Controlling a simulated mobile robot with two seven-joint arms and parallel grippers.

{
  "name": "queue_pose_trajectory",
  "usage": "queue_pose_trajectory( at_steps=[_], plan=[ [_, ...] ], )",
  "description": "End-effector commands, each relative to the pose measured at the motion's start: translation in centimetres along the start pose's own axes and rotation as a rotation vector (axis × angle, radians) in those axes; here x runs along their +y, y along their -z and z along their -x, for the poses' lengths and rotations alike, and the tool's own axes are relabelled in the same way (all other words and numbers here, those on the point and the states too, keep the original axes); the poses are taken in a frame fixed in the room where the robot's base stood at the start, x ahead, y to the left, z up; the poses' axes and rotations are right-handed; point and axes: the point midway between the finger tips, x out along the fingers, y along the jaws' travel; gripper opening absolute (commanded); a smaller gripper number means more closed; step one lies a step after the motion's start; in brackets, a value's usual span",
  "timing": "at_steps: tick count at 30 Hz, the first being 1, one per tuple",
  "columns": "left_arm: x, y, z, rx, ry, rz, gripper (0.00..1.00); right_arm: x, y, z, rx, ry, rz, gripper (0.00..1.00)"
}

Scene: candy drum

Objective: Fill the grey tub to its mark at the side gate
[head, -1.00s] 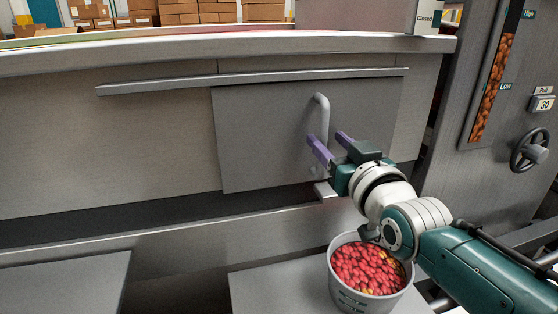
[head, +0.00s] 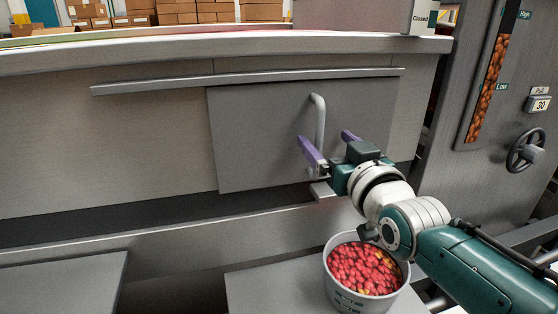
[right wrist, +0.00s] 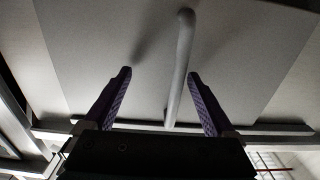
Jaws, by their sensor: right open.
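The grey tub (head: 352,299) stands on a grey shelf below the gate, with many red and some yellow candies in it. Its mark cannot be made out. The side gate (head: 255,140) is a flat grey panel in the drum's side wall, with an upright bar handle (head: 318,120). My right gripper (head: 324,140) is open at the handle, its purple fingers apart. In the right wrist view the handle (right wrist: 181,65) stands between the two fingers, not clasped. The gate panel covers its opening. My left gripper is not in view.
A rail (head: 250,80) runs along the gate's top. At right are a level window (head: 486,90) marked High and Low, a Pull plate showing 30 (head: 539,104), and a handwheel (head: 525,150). A Closed sign (head: 421,17) stands above. The shelf at lower left (head: 65,285) is bare.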

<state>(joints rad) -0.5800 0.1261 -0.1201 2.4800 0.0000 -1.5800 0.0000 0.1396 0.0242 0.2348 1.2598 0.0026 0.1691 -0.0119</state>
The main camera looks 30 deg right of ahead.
Motion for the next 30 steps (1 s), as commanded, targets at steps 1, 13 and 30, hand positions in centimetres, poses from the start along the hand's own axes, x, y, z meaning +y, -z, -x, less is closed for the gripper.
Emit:
queue_pose_trajectory(
  at_steps=[1,13,30],
  plan=[
    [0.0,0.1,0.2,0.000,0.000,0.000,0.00,0.0,0.1,0.1,0.000,0.000,0.000,0.90],
    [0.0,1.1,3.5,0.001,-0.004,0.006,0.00,-0.1,0.3,5.0,-0.003,0.001,-0.001,0.90],
    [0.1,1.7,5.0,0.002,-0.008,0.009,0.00,0.0,0.0,9.0,0.001,0.001,-0.001,0.90]
  ],
)
